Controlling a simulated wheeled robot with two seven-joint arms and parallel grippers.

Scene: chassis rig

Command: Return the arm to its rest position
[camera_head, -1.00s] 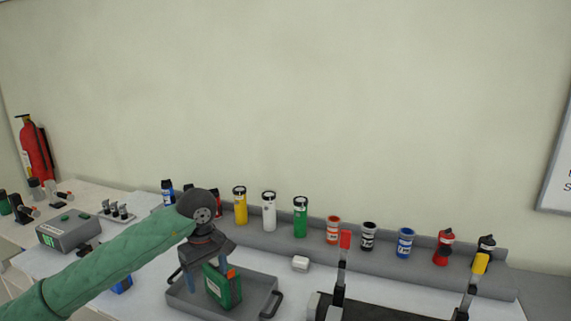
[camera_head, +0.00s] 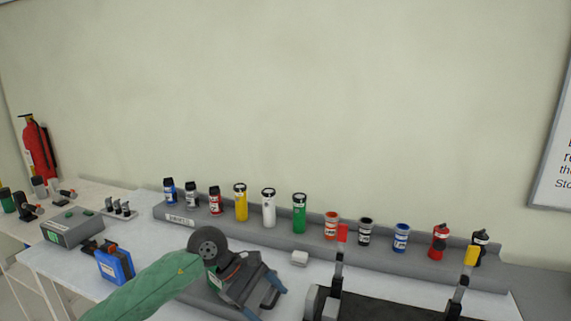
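My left arm, in a green sleeve, comes in from the bottom left. Its dark gripper (camera_head: 264,300) with blue fingertips is low in the middle of the view, left of the black rig. The two fingertips look spread apart, with nothing seen between them. A small part of a green box (camera_head: 214,281) shows behind the gripper; the rest of it and the grey tray are hidden by the arm and gripper. I cannot tell whether the gripper touches them. My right gripper is not in view.
A grey rack (camera_head: 180,220) with several coloured cylinders runs along the wall. A black rig (camera_head: 390,307) with upright posts, tipped red and yellow, stands at right. A blue case (camera_head: 115,265) and grey control box (camera_head: 72,230) are at left.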

